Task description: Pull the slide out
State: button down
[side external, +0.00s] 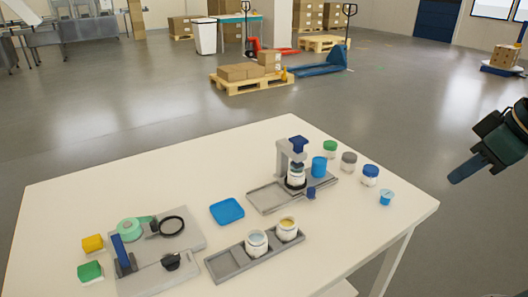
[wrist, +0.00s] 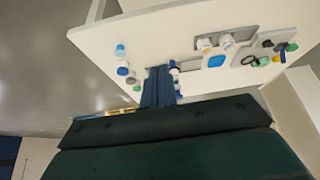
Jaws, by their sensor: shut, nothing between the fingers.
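A grey press station (side external: 283,160) with a blue top stands at the back right of the white table. A white jar (side external: 296,180) with a dark band sits upright beneath its head. A flat grey slide or rail (side external: 264,198) runs through the base and extends left of the jar. A small blue knob (side external: 311,193) is at its front right. My gripper (side external: 453,181) is shut and empty, off the table's right side and well apart from the station. In the wrist view the shut fingers (wrist: 159,68) cover most of the station.
A blue cup (side external: 319,167) stands beside the press. Lidded jars (side external: 349,161) and a small light-blue cup (side external: 386,197) stand to its right. A grey tray (side external: 222,265) holds two open jars. A blue square (side external: 227,211) lies nearby. Another grey station (side external: 190,238) is at left.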

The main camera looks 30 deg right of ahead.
jog(key=w+d+f+n+g+y, duration=0.1)
jog(key=w, duration=0.8)
jog(key=w+d+f+n+g+y, duration=0.1)
jog(key=w+f+y, duration=0.1)
jog(key=w, duration=0.7)
jog(key=w+d+f+n+y, duration=0.1)
jog(key=w+d+f+y, duration=0.2)
jog(key=w+d+f, duration=0.5)
jog(key=w+f, duration=0.3)
jog(key=f, duration=0.1)
jog(key=shift+w+f, duration=0.15)
jog(key=shift+w, duration=0.1)
jog(key=shift+f, duration=0.1)
jog(key=x, duration=0.9)
jog(key=shift+a, duration=0.2)
jog(key=a, duration=0.2)
jog(key=shift+s+a+f, duration=0.15)
jog(key=shift+a+f, duration=0.1)
jog(key=shift+a, duration=0.15)
jog(key=shift+s+a, duration=0.15)
jog(key=shift+a, duration=0.5)
